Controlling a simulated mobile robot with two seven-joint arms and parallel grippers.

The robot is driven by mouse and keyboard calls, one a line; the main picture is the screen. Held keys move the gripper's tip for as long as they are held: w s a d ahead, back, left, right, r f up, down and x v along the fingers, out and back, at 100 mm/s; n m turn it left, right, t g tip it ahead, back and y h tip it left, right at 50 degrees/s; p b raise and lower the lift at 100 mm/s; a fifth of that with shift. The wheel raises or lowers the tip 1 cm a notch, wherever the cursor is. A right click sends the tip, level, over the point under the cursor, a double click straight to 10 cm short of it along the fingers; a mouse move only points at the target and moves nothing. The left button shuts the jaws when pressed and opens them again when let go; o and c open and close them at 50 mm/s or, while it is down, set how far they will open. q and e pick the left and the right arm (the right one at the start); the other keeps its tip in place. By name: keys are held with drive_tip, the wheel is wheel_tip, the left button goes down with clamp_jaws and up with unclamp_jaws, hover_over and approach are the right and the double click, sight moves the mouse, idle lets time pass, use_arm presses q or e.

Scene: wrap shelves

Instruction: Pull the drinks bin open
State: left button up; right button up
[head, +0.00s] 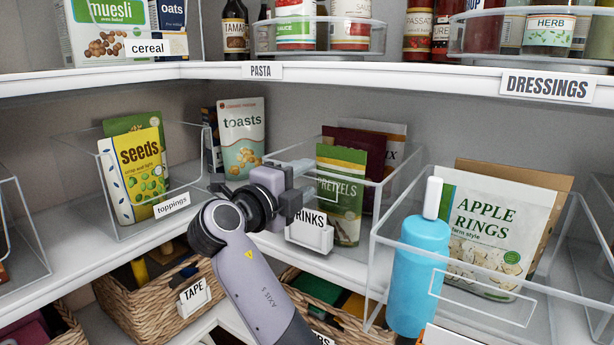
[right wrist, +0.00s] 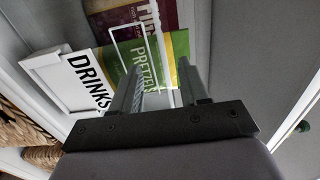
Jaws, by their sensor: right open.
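The drinks bin (head: 377,196) is a clear bin on the middle shelf, holding a green pretzels bag (head: 345,165) and darker packets. Its white DRINKS label (head: 312,236) is on the front, and it also shows in the right wrist view (right wrist: 80,82). A pale rectangular handle outline (right wrist: 119,44) shows on the bin front in the right wrist view. My right gripper (head: 303,200) is open at the bin's front, and its fingers (right wrist: 160,82) point at the handle area. I cannot tell whether they touch or straddle the handle. My left gripper is not in view.
A clear toppings bin (head: 118,200) stands left, and a toasts bag (head: 242,135) behind. At right, a clear bin (head: 545,310) holds apple rings (head: 490,225), with a blue bottle (head: 418,270) in front. Wicker baskets (head: 150,312) are below; an upper shelf (head: 400,80) is above.

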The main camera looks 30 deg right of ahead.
drive_tip(key=shift+x, duration=1)
drive_tip(key=shift+a, duration=0.1)
clamp_jaws()
